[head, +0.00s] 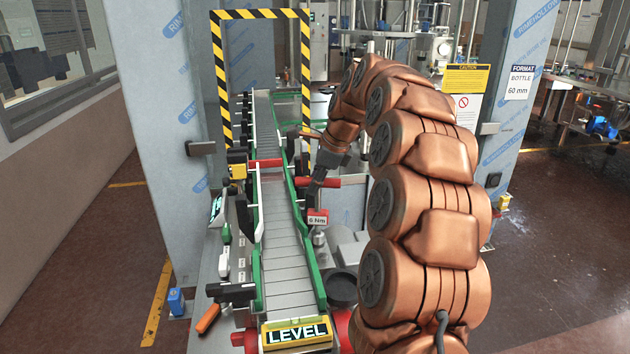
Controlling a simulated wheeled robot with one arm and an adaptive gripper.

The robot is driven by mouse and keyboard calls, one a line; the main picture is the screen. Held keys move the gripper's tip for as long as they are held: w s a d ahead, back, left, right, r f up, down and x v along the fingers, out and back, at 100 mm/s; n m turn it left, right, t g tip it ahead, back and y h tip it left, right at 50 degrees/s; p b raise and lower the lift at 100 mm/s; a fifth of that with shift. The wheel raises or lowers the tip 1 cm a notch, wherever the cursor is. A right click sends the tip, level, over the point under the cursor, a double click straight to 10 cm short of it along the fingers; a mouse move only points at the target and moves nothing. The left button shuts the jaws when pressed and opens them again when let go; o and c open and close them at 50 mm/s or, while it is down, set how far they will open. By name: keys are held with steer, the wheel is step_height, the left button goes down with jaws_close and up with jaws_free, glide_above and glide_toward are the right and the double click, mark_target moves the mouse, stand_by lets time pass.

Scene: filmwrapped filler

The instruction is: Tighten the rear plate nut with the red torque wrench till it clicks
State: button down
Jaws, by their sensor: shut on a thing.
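My gripper (314,197) reaches down over the right side of the conveyor. Its dark fingers are shut on a red block with a white "6 Nm" label (318,217), which looks like the red torque wrench. A short metal piece shows just below the block; I cannot tell whether it is the wrench's end or a machine part. The wrench hangs beside the conveyor's right green rail. The rear plate nut is not distinguishable at this size, and I cannot tell whether the wrench touches it.
The conveyor (286,270) runs away between green rails, under a yellow-black striped frame (262,14). A "LEVEL" display (297,333) stands at its near end. Red cylinders (330,182) jut out at its sides. An orange-handled tool (208,319) lies at left. Wrapped columns (160,120) flank the machine.

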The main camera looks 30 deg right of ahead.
steer(key=shift+f, duration=0.2)
steer(key=shift+d+m+h+p, duration=0.1)
steer(key=shift+m+h+p, duration=0.65)
steer(key=shift+m, duration=0.65)
steer(key=shift+r+m+p, duration=0.1)
steer(key=shift+m+p, duration=0.3)
steer(key=shift+w+m+h+p, duration=0.15)
steer(key=shift+m+h+p, duration=0.5)
steer(key=shift+m+p, duration=0.5)
steer(key=shift+d+m, duration=0.1)
steer(key=shift+m, duration=0.35)
steer(key=shift+m+h, duration=0.6)
steer(key=shift+m, duration=0.8)
steer(key=shift+d, duration=0.1)
